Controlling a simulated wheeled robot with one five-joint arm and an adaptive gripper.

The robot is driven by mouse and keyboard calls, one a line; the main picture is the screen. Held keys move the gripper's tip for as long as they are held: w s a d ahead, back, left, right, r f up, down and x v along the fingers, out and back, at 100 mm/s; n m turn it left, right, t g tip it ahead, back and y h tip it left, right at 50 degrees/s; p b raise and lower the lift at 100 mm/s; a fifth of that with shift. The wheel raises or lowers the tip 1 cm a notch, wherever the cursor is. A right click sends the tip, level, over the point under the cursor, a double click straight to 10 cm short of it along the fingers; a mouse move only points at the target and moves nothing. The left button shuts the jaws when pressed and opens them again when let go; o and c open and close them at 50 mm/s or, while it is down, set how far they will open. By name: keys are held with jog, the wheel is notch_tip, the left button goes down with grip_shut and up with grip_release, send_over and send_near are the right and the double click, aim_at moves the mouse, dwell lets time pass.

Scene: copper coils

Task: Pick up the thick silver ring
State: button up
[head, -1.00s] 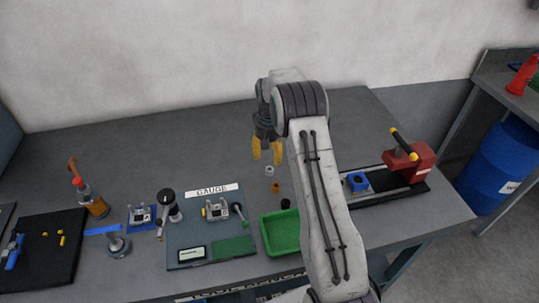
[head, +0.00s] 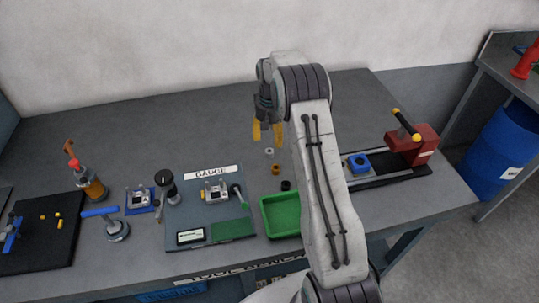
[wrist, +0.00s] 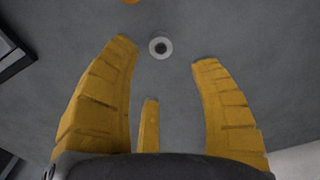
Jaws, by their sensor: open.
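The thick silver ring (head: 269,151) lies flat on the grey bench in the head view, just below my gripper's fingertips in the picture. My gripper (head: 267,132) is open and empty, with its yellow fingers pointing down above the bench. In the wrist view the silver ring (wrist: 152,47) shows whole, with a dark hole, between the tips of the two outer fingers and beyond the shorter middle finger. No finger visibly touches it.
A copper ring (head: 275,169) and a black ring (head: 286,185) lie close by. A green tray (head: 265,216) is in front of them. The gauge board (head: 180,213) is left, a red clamp fixture (head: 424,146) right. Bare bench lies behind and left.

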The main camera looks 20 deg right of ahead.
aim_at(270, 151)
jog(key=shift+m, duration=0.8)
jog(key=m, duration=0.3)
jog(key=shift+r+p, duration=0.1)
jog(key=shift+p, duration=0.2)
jog(key=m, duration=0.5)
jog(key=shift+s+m, duration=0.15)
jog(key=shift+m, duration=0.25)
jog(key=shift+f, duration=0.4)
jog(key=shift+a+f+p, duration=0.15)
jog(key=shift+f+p, duration=0.85)
jog(key=shift+f, duration=2.3)
jog(key=shift+c, duration=0.5)
grip_shut()
